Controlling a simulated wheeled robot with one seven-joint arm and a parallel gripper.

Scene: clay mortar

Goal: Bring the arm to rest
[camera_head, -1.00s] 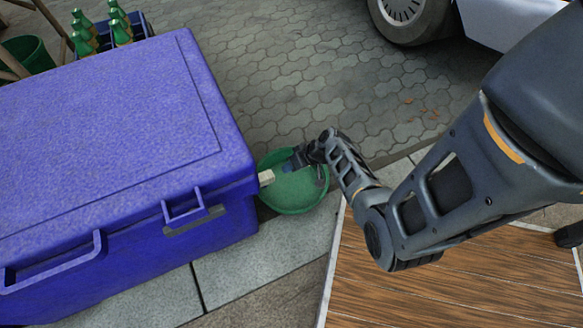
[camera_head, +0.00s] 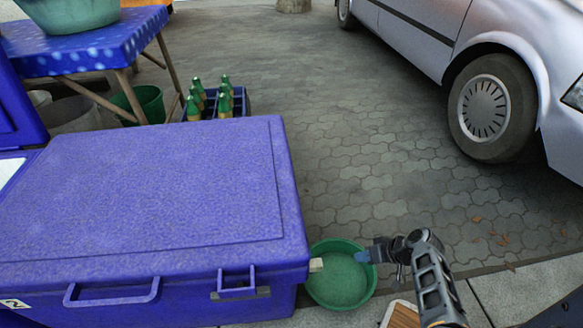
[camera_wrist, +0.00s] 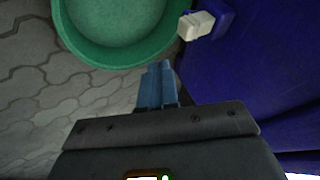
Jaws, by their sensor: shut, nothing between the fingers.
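My gripper (camera_head: 363,257) is over the right side of a green basin in the head view, to the right of the blue cooler's corner. In the wrist view, my gripper's blue fingers (camera_wrist: 160,70) are together with nothing between them. They point toward the near rim of the green basin. My arm comes in from the lower right of the head view, bent at the wrist.
A blue cooler (camera_head: 150,190) fills the left, with a pale latch (camera_head: 316,265) at its corner. The green basin (camera_head: 340,302) stands beside it on the ground. A crate of bottles (camera_head: 240,103) and a silver car (camera_head: 430,40) are farther back. Open paving (camera_head: 370,170) lies between.

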